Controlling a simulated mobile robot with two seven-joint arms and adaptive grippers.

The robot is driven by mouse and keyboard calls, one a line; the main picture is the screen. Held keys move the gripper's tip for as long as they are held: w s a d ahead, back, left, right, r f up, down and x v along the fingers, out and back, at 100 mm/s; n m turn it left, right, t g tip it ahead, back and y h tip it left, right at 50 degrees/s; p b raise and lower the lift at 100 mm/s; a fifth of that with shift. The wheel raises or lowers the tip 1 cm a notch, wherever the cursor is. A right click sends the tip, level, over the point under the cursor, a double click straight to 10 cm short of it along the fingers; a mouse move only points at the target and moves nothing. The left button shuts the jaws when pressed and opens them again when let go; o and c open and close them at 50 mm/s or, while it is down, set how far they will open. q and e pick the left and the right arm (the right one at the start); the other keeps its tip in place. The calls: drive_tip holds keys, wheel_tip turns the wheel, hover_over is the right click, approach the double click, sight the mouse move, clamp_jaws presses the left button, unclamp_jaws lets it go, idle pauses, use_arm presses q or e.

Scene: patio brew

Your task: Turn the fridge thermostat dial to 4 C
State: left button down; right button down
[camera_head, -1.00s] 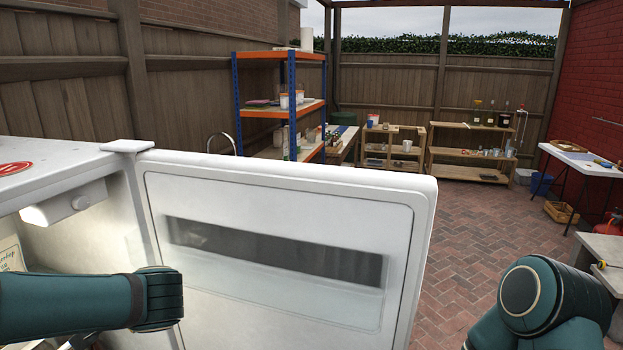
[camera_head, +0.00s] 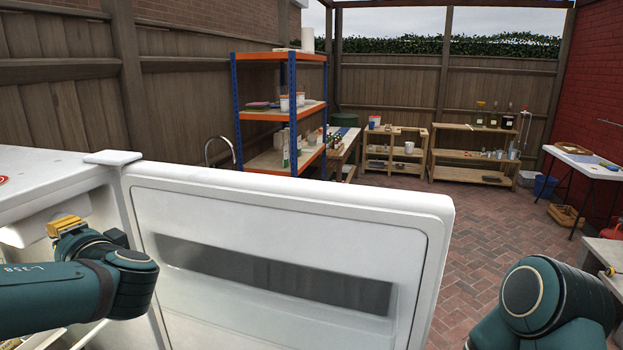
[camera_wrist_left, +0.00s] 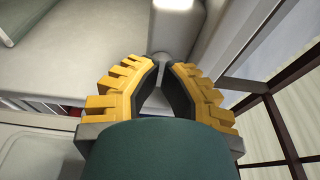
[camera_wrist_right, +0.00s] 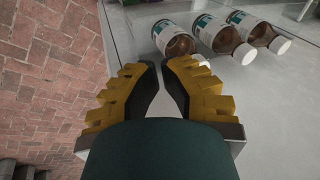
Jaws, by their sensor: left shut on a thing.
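The open fridge (camera_head: 50,180) stands at the left of the head view. A white thermostat housing (camera_head: 28,228) sits under its top, and it also shows in the left wrist view (camera_wrist_left: 175,18). My left gripper (camera_head: 64,223) has yellow fingers and reaches to the housing. In the left wrist view its fingertips (camera_wrist_left: 161,60) are close together at the housing's end, shut on the dial. The fingers hide most of the dial, and its scale cannot be read. My right gripper (camera_wrist_right: 158,66) shows only in its wrist view. Its fingertips are close together, and any thing between them cannot be made out.
The white fridge door (camera_head: 290,205) stands open across the middle of the head view. Brown bottles with white caps (camera_wrist_right: 230,35) lie near the right gripper on a pale surface. Shelving (camera_head: 282,112) stands behind the door. Brick floor (camera_head: 480,235) is clear at right.

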sight(46, 228)
drive_tip(key=shift+f+b, duration=0.3)
drive_tip(key=shift+b, duration=0.2)
use_arm(q)
drive_tip(key=a, duration=0.3)
drive_tip(key=shift+w+f+b, duration=0.15)
drive_tip(key=shift+w+b, duration=0.15)
drive_tip(key=shift+w, duration=0.05)
drive_tip(key=shift+w+a+b, duration=0.25)
drive_tip(key=shift+a+b, duration=0.05)
drive_tip(key=shift+a, duration=0.15)
use_arm(e)
drive_tip(key=shift+f, duration=0.65)
use_arm(q)
drive_tip(key=shift+w+d+r, duration=0.1)
drive_tip(key=shift+w+r, duration=0.05)
drive_tip(key=shift+r, duration=0.05)
use_arm(e)
drive_tip(key=shift+s, duration=0.15)
drive_tip(key=shift+f, duration=0.25)
